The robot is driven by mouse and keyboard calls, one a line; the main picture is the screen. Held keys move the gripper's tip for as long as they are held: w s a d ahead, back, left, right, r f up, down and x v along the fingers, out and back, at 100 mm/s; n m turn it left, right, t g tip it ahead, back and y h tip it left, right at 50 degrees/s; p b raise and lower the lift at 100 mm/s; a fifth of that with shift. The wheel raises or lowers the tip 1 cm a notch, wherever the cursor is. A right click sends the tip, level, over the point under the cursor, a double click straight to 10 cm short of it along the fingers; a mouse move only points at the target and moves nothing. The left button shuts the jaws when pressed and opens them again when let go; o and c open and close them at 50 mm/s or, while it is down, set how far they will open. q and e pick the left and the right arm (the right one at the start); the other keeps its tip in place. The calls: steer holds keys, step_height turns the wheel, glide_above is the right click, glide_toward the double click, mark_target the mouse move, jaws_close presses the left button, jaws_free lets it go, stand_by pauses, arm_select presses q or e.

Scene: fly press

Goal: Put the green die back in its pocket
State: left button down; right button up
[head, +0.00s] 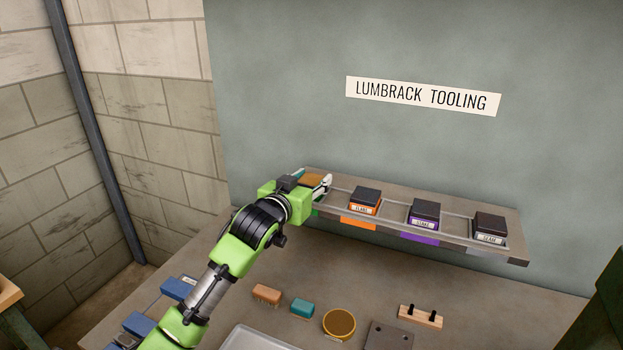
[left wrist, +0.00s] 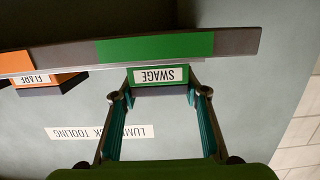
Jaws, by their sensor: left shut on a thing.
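The green die (left wrist: 158,76), labelled SWAGE, shows in the left wrist view, which is upside down. It is between the two fingers of my left gripper (left wrist: 160,95), which is shut on it. The die is at the green-marked place (left wrist: 155,47) of the shelf edge. I cannot tell whether it is fully seated in its pocket or slightly raised. In the head view my left gripper (head: 312,182) is at the left end of the shelf (head: 450,246) and mostly hides the die and pocket. My right gripper is not in view.
An orange die (head: 364,201), a purple die (head: 425,217) and a dark grey die (head: 490,229) stand along the shelf to the right.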

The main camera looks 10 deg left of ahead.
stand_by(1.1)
arm_select(q)
steer(key=shift+p, duration=0.45)
steer(key=shift+f, duration=0.1)
steer(key=c, duration=1.1)
jaws_free()
steer(key=shift+s+f, duration=0.1)
steer(key=shift+f, duration=0.2)
steer(key=v, duration=1.2)
steer(key=shift+r, duration=0.25)
